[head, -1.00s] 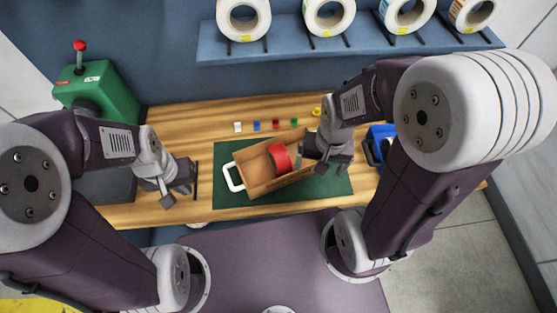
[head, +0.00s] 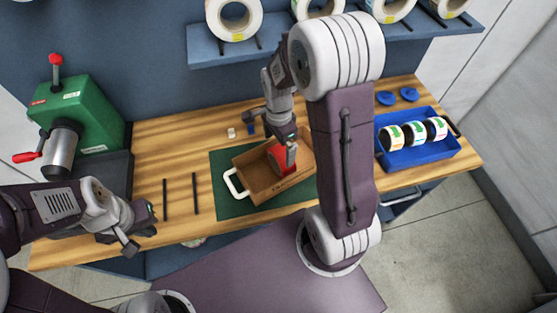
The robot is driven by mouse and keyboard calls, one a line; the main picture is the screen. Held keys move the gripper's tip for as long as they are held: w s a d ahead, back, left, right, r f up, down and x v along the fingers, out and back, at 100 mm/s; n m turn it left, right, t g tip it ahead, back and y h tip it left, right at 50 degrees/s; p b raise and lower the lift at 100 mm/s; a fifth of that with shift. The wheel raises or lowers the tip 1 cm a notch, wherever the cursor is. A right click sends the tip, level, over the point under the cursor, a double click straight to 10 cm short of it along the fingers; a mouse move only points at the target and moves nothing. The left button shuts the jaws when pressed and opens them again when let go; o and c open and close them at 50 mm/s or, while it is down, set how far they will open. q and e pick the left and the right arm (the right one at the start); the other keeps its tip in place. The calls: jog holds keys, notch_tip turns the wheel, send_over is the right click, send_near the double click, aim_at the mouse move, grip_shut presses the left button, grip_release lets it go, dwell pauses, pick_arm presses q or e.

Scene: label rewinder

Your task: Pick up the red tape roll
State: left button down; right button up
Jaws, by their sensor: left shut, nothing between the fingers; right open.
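The red tape roll (head: 276,162) stands in the open brown box (head: 259,183), near its right part. Part of the roll is hidden by my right gripper (head: 272,142). That gripper is open, above the box, with one finger reaching down over the roll; I cannot tell whether it touches. My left gripper (head: 141,232) is shut and empty near the table's front left edge, apart from the box.
A green machine (head: 83,115) stands at left, two black rods (head: 196,193) beside the mat. A blue tray (head: 433,156) of rolls is at right. A shelf (head: 208,49) with large rolls is behind.

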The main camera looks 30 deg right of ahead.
aim_at(282, 152)
jog(key=f, duration=0.2)
jog(key=d+f, duration=0.1)
jog(key=f, duration=0.2)
jog(key=shift+s+d, duration=0.1)
jog(key=shift+s, duration=0.1)
jog(key=shift+w+a+r, duration=0.1)
jog(key=shift+a, duration=0.2)
jog(key=c, duration=1.3)
jog(key=shift+o, duration=0.2)
notch_tip(282, 152, up, 10)
jog(key=shift+r+p, duration=0.1)
jog(key=shift+p, duration=0.25)
